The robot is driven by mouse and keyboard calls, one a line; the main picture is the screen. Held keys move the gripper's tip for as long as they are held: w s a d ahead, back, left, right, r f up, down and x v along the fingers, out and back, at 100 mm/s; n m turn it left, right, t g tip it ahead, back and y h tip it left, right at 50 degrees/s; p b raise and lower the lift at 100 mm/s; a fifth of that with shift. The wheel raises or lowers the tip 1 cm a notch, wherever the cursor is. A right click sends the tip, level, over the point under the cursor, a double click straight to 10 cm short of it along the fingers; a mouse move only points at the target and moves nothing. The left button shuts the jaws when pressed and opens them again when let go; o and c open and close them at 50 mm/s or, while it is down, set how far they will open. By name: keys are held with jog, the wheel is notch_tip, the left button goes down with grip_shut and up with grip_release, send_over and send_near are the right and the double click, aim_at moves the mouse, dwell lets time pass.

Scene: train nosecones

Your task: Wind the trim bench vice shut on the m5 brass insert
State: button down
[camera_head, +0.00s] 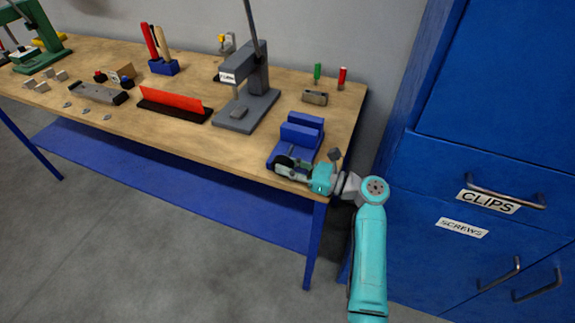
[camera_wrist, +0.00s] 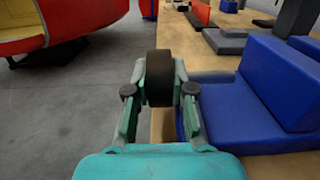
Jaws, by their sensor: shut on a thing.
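The blue trim bench vice (camera_head: 291,150) stands at the front right corner of the wooden workbench. In the wrist view the vice (camera_wrist: 245,100) is on the right, with its raised block behind a lower step. A dark round handwheel (camera_wrist: 159,76) is at the vice's front end, between the fingers. My gripper (camera_wrist: 160,98) is shut on the handwheel, one finger on each side. In the head view my gripper (camera_head: 287,168) reaches the wheel from the right, at the bench's front edge. I cannot make out the m5 brass insert in either view.
A grey arbor press (camera_head: 251,98) stands behind and left of the vice. A red strip on a dark base (camera_head: 172,106) lies further left. Blue cabinets (camera_head: 480,170) close off the right. In the wrist view a large red and yellow shell (camera_wrist: 65,22) is at upper left.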

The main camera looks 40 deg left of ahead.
jog(key=c, duration=1)
grip_release()
jog(key=shift+d, duration=0.1)
jog(key=v, duration=1.2)
